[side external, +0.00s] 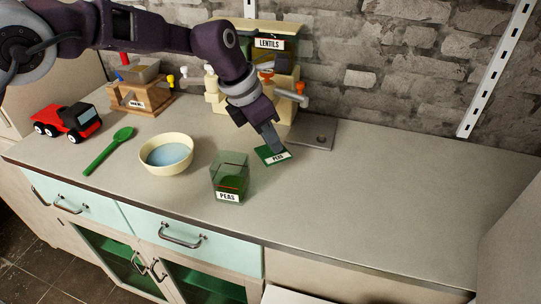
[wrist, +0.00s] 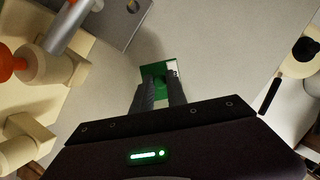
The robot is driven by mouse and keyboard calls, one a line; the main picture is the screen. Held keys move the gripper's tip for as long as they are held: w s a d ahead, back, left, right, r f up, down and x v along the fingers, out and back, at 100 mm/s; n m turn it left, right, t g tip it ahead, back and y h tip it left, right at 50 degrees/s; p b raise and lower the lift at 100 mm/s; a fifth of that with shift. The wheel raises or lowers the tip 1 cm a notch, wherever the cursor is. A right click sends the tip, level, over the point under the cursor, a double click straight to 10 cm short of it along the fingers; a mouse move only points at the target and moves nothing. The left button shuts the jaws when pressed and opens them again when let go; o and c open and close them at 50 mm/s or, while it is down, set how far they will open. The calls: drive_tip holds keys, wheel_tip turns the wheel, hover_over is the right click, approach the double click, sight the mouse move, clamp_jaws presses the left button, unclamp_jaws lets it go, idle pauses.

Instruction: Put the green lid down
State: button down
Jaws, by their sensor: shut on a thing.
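The green lid (side external: 267,158) has a white label reading PEAS and is in the fingers of my gripper (side external: 278,150). In the side view it is at or just above the counter; I cannot tell if it touches. In the wrist view the lid (wrist: 160,73) lies between and beyond the fingertips (wrist: 160,86), which are shut on it. A clear box labelled PEAS (side external: 229,180) stands open-topped on the counter in front and to the left of the lid, with green contents.
A cream bowl (side external: 148,163) with blue contents, a green spoon (side external: 108,150) and a red truck (side external: 68,121) are on the left. The lentils dispenser (side external: 269,44) and a grey metal plate (side external: 318,135) are behind. The counter (side external: 400,190) is clear to the right.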

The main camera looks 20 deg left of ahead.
sight(269, 150)
wheel_tip(269, 150, down, 4)
drive_tip(key=shift+f, duration=0.1)
drive_tip(key=c, duration=1.3)
unclamp_jaws()
